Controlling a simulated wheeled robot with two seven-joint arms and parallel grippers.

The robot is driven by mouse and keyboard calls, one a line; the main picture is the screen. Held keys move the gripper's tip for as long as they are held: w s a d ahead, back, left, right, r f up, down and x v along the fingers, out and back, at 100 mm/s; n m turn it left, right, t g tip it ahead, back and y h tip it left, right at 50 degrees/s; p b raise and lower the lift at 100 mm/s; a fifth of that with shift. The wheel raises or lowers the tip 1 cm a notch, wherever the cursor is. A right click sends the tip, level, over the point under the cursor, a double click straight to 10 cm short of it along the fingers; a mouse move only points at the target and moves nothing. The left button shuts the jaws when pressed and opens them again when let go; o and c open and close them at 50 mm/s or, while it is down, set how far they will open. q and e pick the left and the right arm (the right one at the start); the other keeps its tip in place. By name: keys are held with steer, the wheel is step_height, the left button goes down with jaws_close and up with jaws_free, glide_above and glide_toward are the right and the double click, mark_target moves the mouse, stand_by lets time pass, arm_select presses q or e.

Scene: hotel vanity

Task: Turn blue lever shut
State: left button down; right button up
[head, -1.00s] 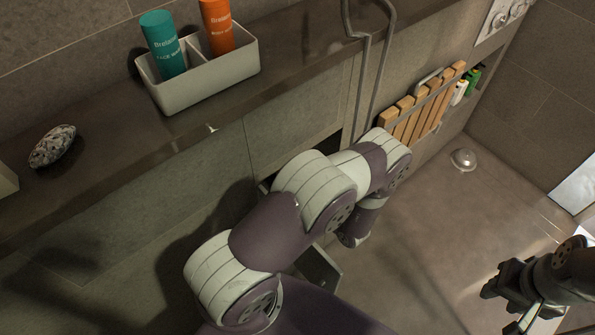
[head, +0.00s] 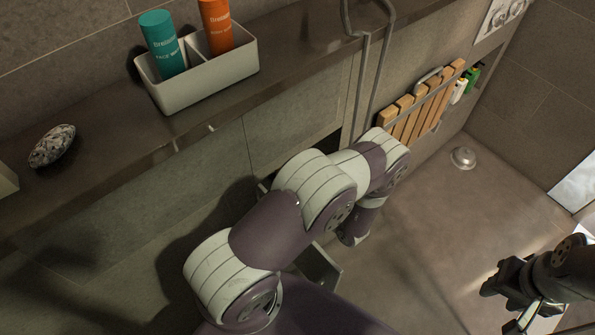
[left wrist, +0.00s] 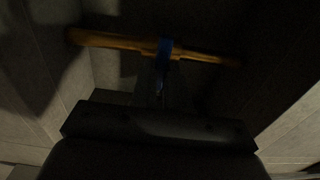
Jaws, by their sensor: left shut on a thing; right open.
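In the dim left wrist view a brass-coloured pipe (left wrist: 115,41) runs across the upper part. A blue lever (left wrist: 165,47) sits at its middle and points down the picture, across the pipe, toward my left gripper (left wrist: 160,88). That gripper is shut on the lever's near end; the dark picture hides the fingertips' exact contact. In the head view my left arm covers the left gripper, the lever and the pipe, beside a dark gap in the panelling below the shelf. My right gripper (head: 503,284) is open and empty at the lower right, over the floor.
A stone shelf (head: 100,165) carries a pale caddy (head: 205,85) with a teal bottle (head: 163,45) and an orange bottle (head: 216,27), and a speckled stone (head: 52,146). A slatted wooden seat (head: 422,107) hangs on the wall.

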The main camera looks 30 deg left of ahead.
arm_select(q)
steer(key=shift+s, duration=0.15)
steer(key=c, duration=1.1)
jaws_free()
steer(key=shift+r, duration=0.1)
steer(key=v, duration=1.2)
steer(key=shift+s+d+r, duration=0.1)
steer(key=shift+s+d, duration=0.05)
steer(key=shift+d, duration=0.15)
